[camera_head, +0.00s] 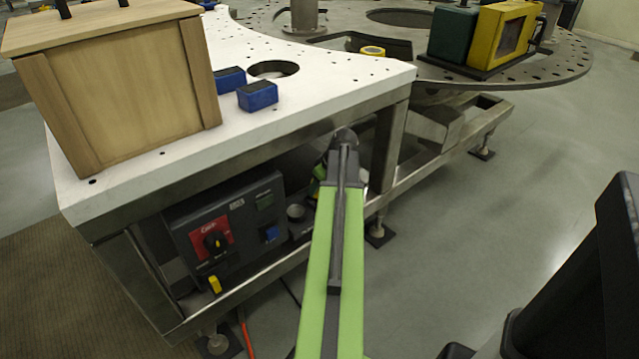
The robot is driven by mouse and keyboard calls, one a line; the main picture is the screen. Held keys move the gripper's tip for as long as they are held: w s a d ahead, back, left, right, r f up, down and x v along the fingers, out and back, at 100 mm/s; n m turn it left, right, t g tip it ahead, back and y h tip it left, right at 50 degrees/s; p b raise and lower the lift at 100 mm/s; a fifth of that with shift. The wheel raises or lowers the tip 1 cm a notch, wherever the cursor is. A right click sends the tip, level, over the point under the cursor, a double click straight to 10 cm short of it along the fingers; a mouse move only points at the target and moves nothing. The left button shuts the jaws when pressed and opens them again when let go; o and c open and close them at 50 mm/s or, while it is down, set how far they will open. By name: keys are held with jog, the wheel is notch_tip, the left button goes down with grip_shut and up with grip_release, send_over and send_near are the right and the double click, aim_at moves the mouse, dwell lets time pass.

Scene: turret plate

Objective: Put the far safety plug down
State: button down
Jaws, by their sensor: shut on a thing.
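My green arm (334,250) reaches forward from the bottom of the picture to a dark joint at the side of the white-topped bench. Its far end drops behind this link, so my gripper's jaws and anything between them are hidden. A small yellow plug-like piece (215,284) sits at the lower front of the dark control box (262,191) under the bench. I cannot tell whether it is one of the safety plugs. No other safety plug shows clearly.
The white bench top (325,80) carries a wooden crate (128,100) and two blue blocks, one nearer (257,95) and one farther (230,78). A round turret plate (560,62) with a yellow-and-green unit (478,34) stands behind. Clear grey floor (500,200) lies right of the bench.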

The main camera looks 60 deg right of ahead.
jog(key=shift+f+b, duration=0.8)
jog(key=shift+f, duration=0.1)
jog(key=shift+f, duration=0.15)
jog(key=c, duration=0.7)
grip_release()
jog(key=shift+c, duration=0.2)
jog(key=shift+s+r+p, duration=0.15)
jog(key=shift+r+p, duration=0.3)
jog(key=shift+r, duration=0.15)
jog(key=p+v, duration=1)
jog(key=v, duration=0.1)
